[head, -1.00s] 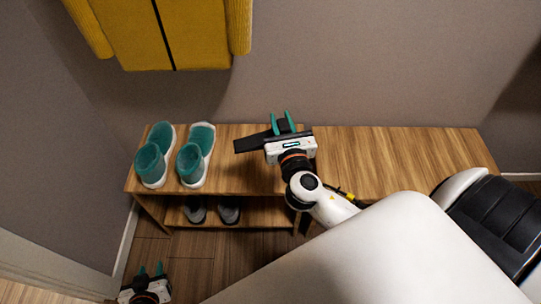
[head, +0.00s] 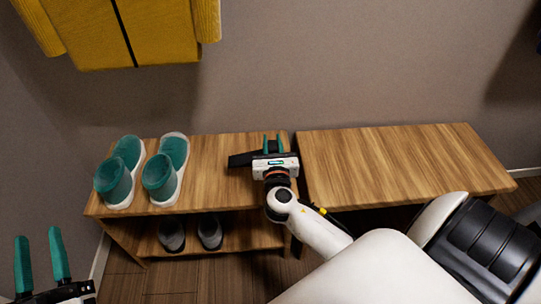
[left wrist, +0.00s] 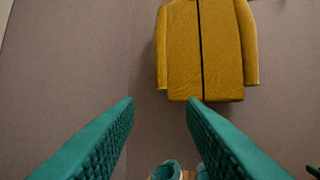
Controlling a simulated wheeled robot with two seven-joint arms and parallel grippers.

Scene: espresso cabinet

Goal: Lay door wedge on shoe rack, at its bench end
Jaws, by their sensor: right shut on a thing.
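The black door wedge (head: 242,159) is in my right gripper (head: 272,147), which is shut on it. The wedge points left, over the right end of the shoe rack's top (head: 215,186), beside the bench (head: 400,165). I cannot tell whether it touches the wood; the gripper hides its right part. My left gripper (head: 42,258) is open and empty at the lower left in the head view. Its spread teal fingers also show in the left wrist view (left wrist: 160,115).
Teal-and-white shoes (head: 115,178) stand on the rack's left half. Dark shoes (head: 172,235) are on its lower shelf. A yellow jacket (head: 165,30) hangs on the wall above. The rack top between shoes and wedge is clear, and so is the bench top.

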